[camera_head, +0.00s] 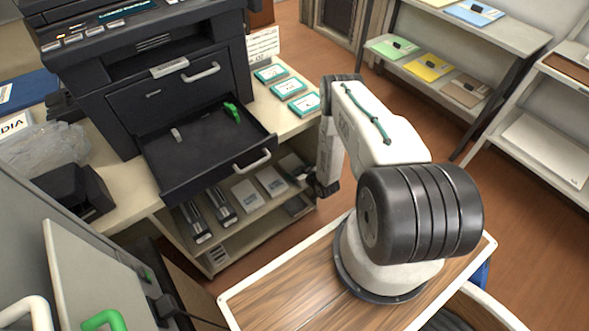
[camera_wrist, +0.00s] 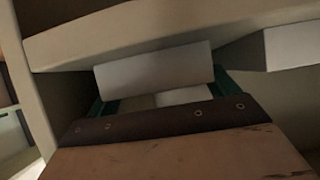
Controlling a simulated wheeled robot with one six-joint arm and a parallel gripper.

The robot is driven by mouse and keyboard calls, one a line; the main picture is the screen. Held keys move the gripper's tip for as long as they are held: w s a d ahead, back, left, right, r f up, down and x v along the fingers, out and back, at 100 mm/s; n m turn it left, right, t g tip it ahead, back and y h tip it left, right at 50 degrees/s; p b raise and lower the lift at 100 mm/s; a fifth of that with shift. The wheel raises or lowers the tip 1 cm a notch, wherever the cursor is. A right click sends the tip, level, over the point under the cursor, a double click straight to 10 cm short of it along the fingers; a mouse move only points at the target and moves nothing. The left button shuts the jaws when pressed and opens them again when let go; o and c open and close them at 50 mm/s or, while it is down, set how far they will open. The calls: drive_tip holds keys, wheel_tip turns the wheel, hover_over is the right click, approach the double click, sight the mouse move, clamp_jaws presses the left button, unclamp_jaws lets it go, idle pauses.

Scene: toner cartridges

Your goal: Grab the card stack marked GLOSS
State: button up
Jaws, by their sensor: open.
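No GLOSS marking is readable, so I cannot tell which stack bears it. In the head view, pale grey blocks (camera_head: 247,196) lie on the shelf under the printer counter; they may be card stacks. My gripper (camera_head: 323,187) is low beside the right end of that shelf, partly hidden by my arm. In the wrist view, my gripper (camera_wrist: 163,92) is open, with teal parts at either side. A plain pale block (camera_wrist: 150,68) shows ahead between them, under a beige board. Contact cannot be told.
Teal-and-white packs (camera_head: 289,88) lie on the counter (camera_head: 300,128) beside the black printer (camera_head: 150,60). Its open drawer (camera_head: 190,150) juts out above the shelf. A rack (camera_head: 520,38) stands right; floor between is clear.

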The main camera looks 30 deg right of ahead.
drive_tip(key=shift+w+f, duration=0.2)
drive_tip(key=shift+w, duration=0.1)
drive_tip(key=c, duration=0.9)
drive_tip(key=shift+r, duration=0.1)
